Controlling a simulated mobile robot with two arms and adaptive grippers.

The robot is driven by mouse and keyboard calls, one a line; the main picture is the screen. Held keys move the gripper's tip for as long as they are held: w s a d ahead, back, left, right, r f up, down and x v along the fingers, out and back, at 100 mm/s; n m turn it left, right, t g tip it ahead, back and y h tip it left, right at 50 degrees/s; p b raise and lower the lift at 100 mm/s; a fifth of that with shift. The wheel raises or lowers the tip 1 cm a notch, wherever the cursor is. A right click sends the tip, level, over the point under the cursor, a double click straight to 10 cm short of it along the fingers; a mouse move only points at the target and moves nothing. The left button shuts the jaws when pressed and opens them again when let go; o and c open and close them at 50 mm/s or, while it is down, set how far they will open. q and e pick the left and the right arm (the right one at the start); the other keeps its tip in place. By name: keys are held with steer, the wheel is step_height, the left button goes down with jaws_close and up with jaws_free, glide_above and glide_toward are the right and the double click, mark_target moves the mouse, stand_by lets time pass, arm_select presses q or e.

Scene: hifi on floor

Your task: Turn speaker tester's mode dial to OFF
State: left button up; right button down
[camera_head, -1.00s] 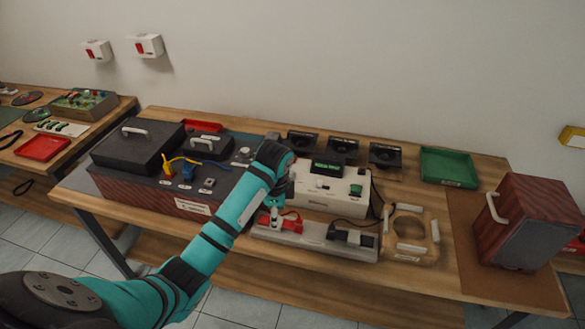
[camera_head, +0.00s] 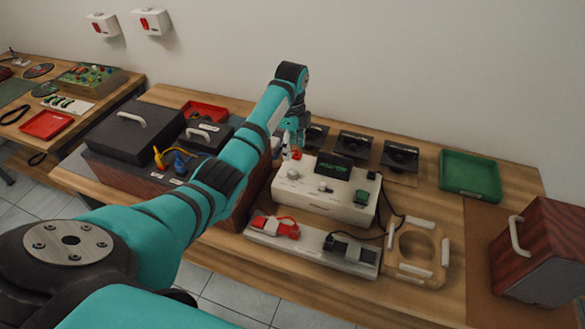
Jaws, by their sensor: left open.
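The speaker tester (camera_head: 335,207) is a white box on the bench with a dark display (camera_head: 344,170) and a green button at its right. A round knob (camera_head: 293,174) sits on its top left and a smaller knob (camera_head: 326,188) near its middle. I cannot tell which is the mode dial, and the labels are too small to read. My left gripper (camera_head: 290,150) is open and points down, in the picture just above the tester's rear left corner. It appears apart from both knobs. My right gripper is out of view.
A grey strip (camera_head: 312,248) with red and black clips lies in front of the tester. A wooden ring fixture (camera_head: 418,250) is to its right. Black speakers (camera_head: 355,145) stand behind. A dark case (camera_head: 133,132) is left, a green tray (camera_head: 470,175) and wooden cabinet (camera_head: 540,250) right.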

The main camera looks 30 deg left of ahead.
mark_target(292, 172)
arm_select(q)
step_height(292, 172, down, 7)
steer(key=shift+f, duration=0.15)
step_height(292, 172, down, 2)
steer(key=shift+w+f, duration=0.1)
steer(key=shift+f, duration=0.35)
jaws_close()
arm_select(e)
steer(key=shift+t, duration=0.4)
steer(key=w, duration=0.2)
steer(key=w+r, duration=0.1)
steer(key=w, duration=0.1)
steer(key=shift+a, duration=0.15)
